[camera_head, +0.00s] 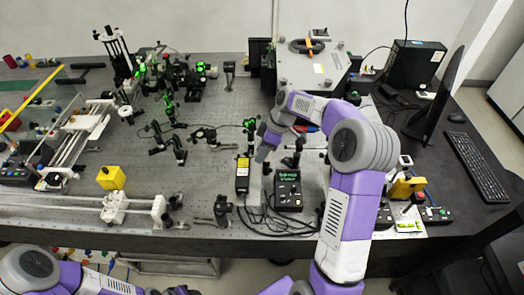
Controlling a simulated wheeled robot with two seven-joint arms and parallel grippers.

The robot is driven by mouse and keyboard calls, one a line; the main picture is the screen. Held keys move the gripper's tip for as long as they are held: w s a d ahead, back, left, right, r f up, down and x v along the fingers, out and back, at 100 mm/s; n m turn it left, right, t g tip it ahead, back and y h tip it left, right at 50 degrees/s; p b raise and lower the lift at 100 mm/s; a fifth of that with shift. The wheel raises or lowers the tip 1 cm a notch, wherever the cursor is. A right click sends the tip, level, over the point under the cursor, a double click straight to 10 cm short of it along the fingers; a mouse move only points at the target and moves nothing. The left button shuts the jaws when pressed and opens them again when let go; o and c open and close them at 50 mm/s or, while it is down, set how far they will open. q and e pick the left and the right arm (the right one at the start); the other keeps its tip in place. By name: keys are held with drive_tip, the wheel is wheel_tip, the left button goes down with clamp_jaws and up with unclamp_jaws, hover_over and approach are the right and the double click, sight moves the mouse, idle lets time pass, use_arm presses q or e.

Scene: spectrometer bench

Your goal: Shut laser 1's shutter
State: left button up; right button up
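A black laser-like box (243,174) with a yellow label lies on the optical bench, near the middle. I cannot read which laser it is, and its shutter cannot be made out. A black control box (288,190) with a small green display stands to its right, with cables in front. My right gripper (262,152) is above the bench, just up and right of the laser-like box. Its fingers are too small to tell open from shut, and I cannot see it touching anything. My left arm is low at the left, below the bench edge; its gripper is not clearly seen.
Optics mounts (178,150) with green glints crowd the bench left of my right gripper. A yellow box (111,177) and white rail (130,207) stand farther left. A monitor (434,95), keyboard (477,165) and yellow-topped device (408,187) are right. The front bench strip is mostly clear.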

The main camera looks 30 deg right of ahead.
clamp_jaws()
drive_tip(key=shift+r, duration=0.1)
drive_tip(key=shift+a+r+g+h+p, duration=0.3)
drive_tip(key=shift+h+p, duration=0.1)
drive_tip(key=shift+p, duration=0.55)
drive_tip(key=g+h+p, duration=0.1)
drive_tip(key=h+p, duration=0.1)
drive_tip(key=w+a+r+g+h+p, duration=0.1)
drive_tip(key=h+p, duration=0.1)
drive_tip(key=p, duration=0.1)
drive_tip(key=a+g+h+p, duration=0.1)
drive_tip(key=p, duration=0.2)
drive_tip(key=shift+w+a+r+g+h, duration=0.2)
drive_tip(key=shift+w+r+g+h, duration=0.1)
drive_tip(key=shift+h, duration=0.1)
drive_tip(key=shift+w+a+f+m+g+h+p, duration=0.15)
drive_tip(key=shift+a+g+h+p, duration=0.15)
drive_tip(key=shift+h+p, duration=0.25)
drive_tip(key=shift+w+a+r+m+g+h+p, duration=0.15)
drive_tip(key=shift+g+h+p, duration=0.15)
drive_tip(key=shift+h+p, duration=0.2)
drive_tip(key=shift+w+a+f+g+h+p, duration=0.25)
drive_tip(key=shift+a+g+h+p, duration=0.15)
drive_tip(key=shift+g+h, duration=0.35)
drive_tip(key=shift+s+f, duration=0.1)
